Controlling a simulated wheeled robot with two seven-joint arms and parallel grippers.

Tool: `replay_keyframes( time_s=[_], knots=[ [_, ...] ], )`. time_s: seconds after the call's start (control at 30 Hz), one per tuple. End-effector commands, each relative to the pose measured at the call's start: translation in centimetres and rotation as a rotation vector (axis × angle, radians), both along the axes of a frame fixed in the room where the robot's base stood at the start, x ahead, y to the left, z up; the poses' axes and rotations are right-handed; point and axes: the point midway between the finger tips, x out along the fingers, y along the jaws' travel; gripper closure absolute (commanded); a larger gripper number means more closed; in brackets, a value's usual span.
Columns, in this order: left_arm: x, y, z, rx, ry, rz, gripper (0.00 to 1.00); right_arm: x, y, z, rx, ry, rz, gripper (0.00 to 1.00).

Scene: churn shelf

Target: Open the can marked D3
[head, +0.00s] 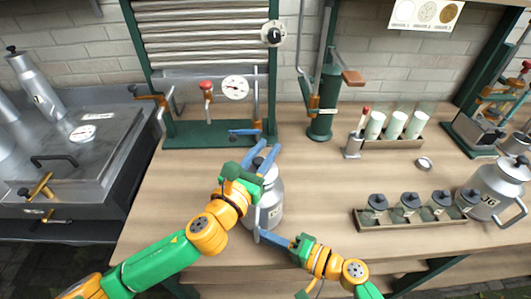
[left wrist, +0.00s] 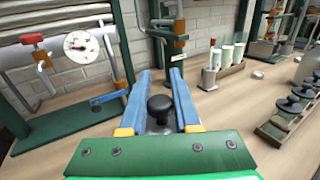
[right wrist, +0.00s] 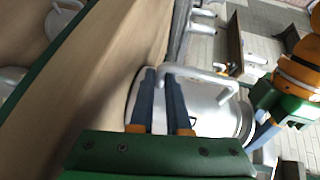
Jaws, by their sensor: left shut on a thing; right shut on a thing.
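A metal can (head: 269,208) stands on the wooden bench, partly hidden behind my left arm; I cannot read its mark. My left gripper (head: 262,156) is above it, with blue fingers shut on the black lid knob (left wrist: 161,107), which shows between them in the left wrist view. The lid seems to sit on the can, but its rim is mostly hidden. My right gripper (head: 265,236) is low at the can's front, shut on its side handle (right wrist: 200,77). The can's body (right wrist: 207,112) fills the middle of the right wrist view.
Another can marked J6 (head: 494,190) stands at the right. A tray of small lidded jars (head: 412,218) lies before it. A rack of white-filled tubes (head: 395,125), a green pump (head: 325,95) and a press frame with gauge (head: 235,88) stand behind. A metal vat (head: 80,140) is left.

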Motion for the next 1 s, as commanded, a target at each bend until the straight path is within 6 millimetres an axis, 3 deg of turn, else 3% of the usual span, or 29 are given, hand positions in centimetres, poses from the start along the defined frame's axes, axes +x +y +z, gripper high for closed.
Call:
replay_keyframes(
  time_s=[0.57,0.8,1.0],
  knots=[
    [0.0,0.0,0.8,0.0,0.001,-0.001,1.0,-0.1,0.0,-0.3,-0.005,0.005,0.002,1.0],
    [0.0,0.0,4.4,0.0,-0.004,0.0,1.0,-0.1,0.0,-0.3,-0.005,0.005,0.002,1.0],
    [-0.1,0.0,4.8,0.001,0.002,0.0,1.0,-0.1,0.0,-0.3,-0.005,0.005,0.002,1.0]
  ],
)
